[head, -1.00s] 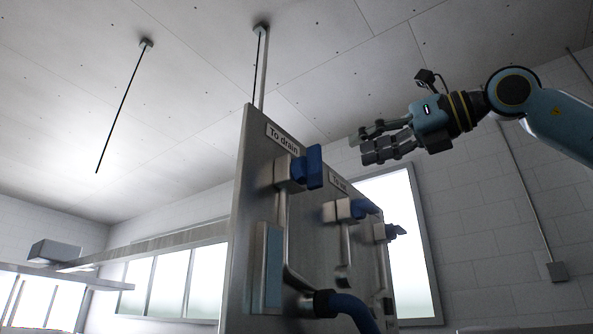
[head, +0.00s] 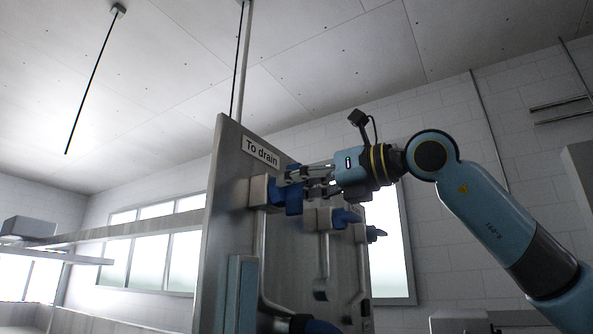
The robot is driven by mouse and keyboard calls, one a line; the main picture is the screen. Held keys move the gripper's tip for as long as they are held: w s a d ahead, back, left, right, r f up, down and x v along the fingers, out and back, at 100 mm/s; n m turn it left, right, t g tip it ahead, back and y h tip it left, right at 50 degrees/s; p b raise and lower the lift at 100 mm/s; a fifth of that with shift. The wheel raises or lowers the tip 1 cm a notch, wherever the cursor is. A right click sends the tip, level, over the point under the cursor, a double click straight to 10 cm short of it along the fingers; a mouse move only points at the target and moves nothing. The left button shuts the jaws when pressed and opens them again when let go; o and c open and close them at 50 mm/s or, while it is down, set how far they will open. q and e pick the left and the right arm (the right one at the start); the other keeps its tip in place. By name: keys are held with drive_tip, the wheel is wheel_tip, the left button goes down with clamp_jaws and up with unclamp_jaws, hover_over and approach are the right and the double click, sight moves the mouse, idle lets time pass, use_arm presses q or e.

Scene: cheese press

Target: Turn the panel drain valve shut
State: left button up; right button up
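The drain valve with its blue handle (head: 290,197) sits near the top of the upright metal panel (head: 228,185), below the label "To drain" (head: 262,152). My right gripper (head: 290,178) comes in from the right, with its fingertips right at the upper part of the blue handle. The fingers look parted, one above the other, but the view does not show whether they touch the handle.
Two more blue-handled valves, one in the middle (head: 345,217) and one farther off (head: 375,234), sit to the right on the same panel.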

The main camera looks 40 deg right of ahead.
use_arm(q)
drive_tip(key=shift+s+r, duration=0.1)
drive_tip(key=shift+s, duration=0.3)
use_arm(e)
drive_tip(key=shift+w, duration=0.1)
clamp_jaws()
drive_tip(key=shift+n, duration=0.3)
drive_tip(key=n, duration=0.4)
drive_tip(key=shift+a, duration=0.2)
drive_tip(key=n, duration=0.4)
drive_tip(key=shift+a+f+n+b, duration=0.1)
drive_tip(key=shift+a+n+b, duration=0.05)
drive_tip(key=shift+n+b, duration=0.25)
drive_tip(key=n, duration=0.4)
drive_tip(key=shift+f+n, duration=0.2)
drive_tip(key=shift+n, duration=0.1)
use_arm(q)
drive_tip(key=shift+f, duration=0.4)
use_arm(e)
drive_tip(key=shift+a+f+n, duration=0.1)
drive_tip(key=shift+f+n, duration=0.05)
drive_tip(key=shift+n, duration=1.75)
